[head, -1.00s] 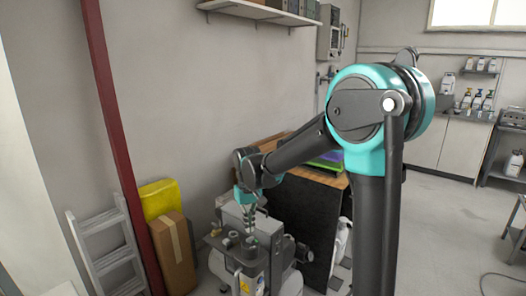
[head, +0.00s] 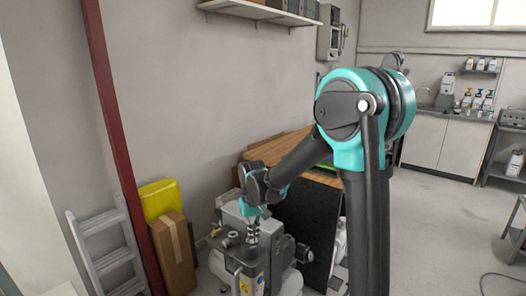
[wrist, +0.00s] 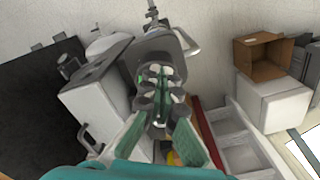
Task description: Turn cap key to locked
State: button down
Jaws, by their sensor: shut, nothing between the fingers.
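The compressor (head: 230,218) stands against the wall at the lower middle of the head view, with grey housings and a warning label on its front column. My gripper (head: 252,240) points down over the top of this column. In the wrist view my gripper (wrist: 160,76) is shut, its fingertips together with nothing visible between them. The fingers cover the grey fitting behind them. I cannot make out the cap key; it is hidden or too small, and whether the fingertips touch it cannot be told.
A cardboard box (head: 173,252) and a yellow bundle (head: 160,199) stand left of the compressor, beside a red post (head: 112,130) and a grey ladder (head: 100,250). A black panel (head: 308,222) stands to its right. Open floor (head: 440,225) lies further right.

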jog(key=shift+f, duration=0.65)
jog(key=shift+w+a, duration=0.25)
jog(key=shift+w, duration=0.25)
dwell(0.8)
jog(key=shift+a, duration=0.1)
dwell(0.5)
jog(key=shift+s, duration=0.15)
jog(key=shift+s, duration=0.25)
notch_tip(320, 180, up, 6)
dwell(0.6)
